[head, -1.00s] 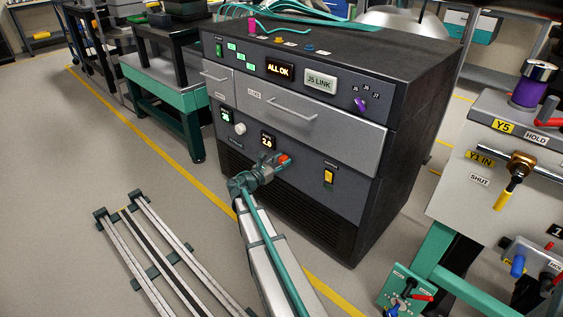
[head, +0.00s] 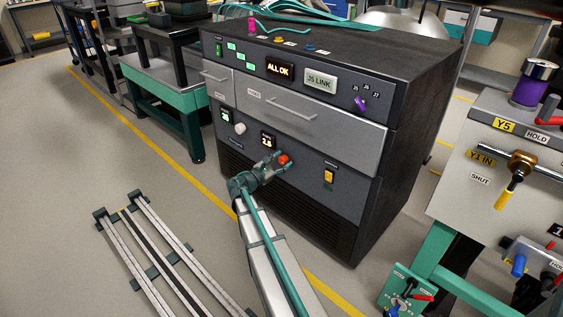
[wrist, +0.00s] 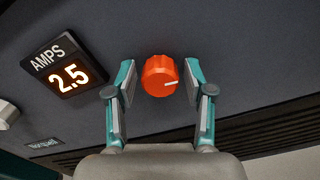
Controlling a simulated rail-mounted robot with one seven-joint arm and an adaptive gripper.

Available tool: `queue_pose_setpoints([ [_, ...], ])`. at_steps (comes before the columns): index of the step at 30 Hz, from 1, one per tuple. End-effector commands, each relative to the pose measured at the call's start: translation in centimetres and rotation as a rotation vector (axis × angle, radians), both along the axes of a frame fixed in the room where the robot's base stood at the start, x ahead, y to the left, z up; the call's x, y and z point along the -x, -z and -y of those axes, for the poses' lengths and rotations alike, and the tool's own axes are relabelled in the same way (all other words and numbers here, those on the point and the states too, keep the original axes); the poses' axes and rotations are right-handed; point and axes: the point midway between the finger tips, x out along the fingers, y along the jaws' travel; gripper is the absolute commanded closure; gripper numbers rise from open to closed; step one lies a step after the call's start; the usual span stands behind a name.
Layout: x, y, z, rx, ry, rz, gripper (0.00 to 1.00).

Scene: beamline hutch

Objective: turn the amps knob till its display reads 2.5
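The amps knob is an orange-red dial (wrist: 160,76) with a white pointer line, on the dark front panel of the cabinet; it also shows in the head view (head: 284,159). The amps display (wrist: 68,76) reads 2.5 in the wrist view; in the head view it is the small lit screen (head: 268,141) left of the knob. My gripper (wrist: 158,86) is open, with one finger on each side of the knob and a visible gap at both sides. In the head view my gripper (head: 277,165) is just in front of the panel.
A white knob (head: 240,128) and a green-lit display sit left on the same panel. A yellow switch (head: 329,177) is to the right. A drawer with a bar handle (head: 291,107) is above.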

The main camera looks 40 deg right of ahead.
Motion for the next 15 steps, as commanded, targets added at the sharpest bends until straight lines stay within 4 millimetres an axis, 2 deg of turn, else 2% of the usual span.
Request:
queue_pose_setpoints([
  [10,0.0,0.0,-0.1,0.000,0.000,-0.001,0.39],
  [15,0.2,0.0,-1.4,0.000,-0.001,-0.001,0.39],
])
